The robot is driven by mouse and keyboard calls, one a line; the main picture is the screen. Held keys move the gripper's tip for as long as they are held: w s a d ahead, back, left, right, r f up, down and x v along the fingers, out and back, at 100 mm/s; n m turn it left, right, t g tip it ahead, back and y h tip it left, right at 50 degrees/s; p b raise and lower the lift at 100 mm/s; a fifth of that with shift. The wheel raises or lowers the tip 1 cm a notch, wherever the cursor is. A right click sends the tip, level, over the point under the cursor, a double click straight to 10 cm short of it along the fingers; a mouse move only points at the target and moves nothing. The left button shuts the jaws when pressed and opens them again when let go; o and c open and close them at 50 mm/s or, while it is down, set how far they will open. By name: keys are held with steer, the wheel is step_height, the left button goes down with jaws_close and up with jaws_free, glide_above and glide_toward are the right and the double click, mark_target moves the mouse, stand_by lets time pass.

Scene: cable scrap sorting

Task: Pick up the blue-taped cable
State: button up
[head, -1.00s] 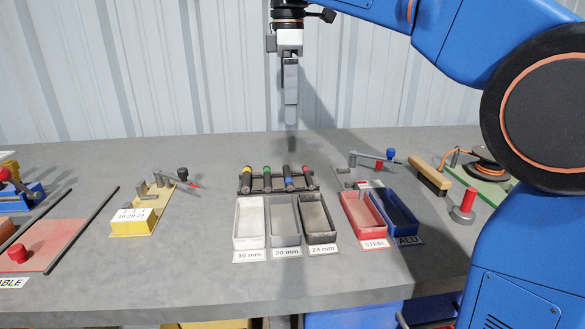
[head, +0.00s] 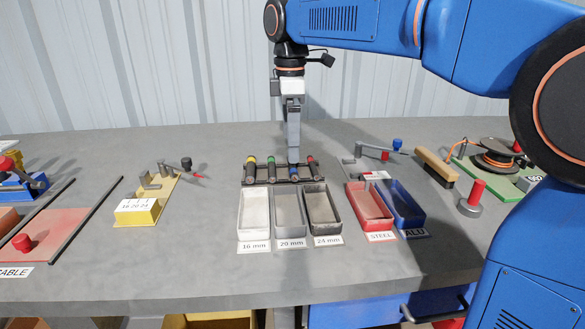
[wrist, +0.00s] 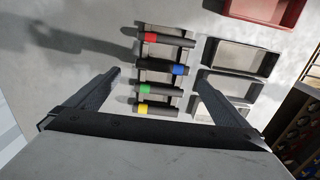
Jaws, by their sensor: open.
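The blue-taped cable (head: 295,181) is a short dark piece lying in a dark rack behind the bins, between the green-taped cable (head: 271,165) and the red-taped cable (head: 312,165). In the wrist view the blue-taped cable (wrist: 160,67) lies crosswise, its blue band at the right end. My gripper (head: 293,160) points straight down over the rack at the blue-taped cable and partly hides it. In the wrist view my gripper (wrist: 153,77) is open, with one finger on each side of the row of cables and nothing held between them. I cannot tell the exact height gap.
A yellow-taped cable (head: 250,165) lies at the rack's left end. Labelled bins stand in front: the 16 mm bin (head: 240,215), 20 mm bin (head: 276,215) and 24 mm bin (head: 338,215). The red STEEL bin (head: 350,200) is to the right. The table front (head: 200,285) is clear.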

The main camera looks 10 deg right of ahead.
mark_target(293, 167)
steer(key=shift+s+d+f, duration=0.1)
steer(key=shift+d+f, duration=0.05)
steer(key=shift+f, duration=1.2)
steer(key=shift+s+d+f, duration=0.1)
steer(key=shift+f, duration=1.25)
steer(key=c, duration=0.9)
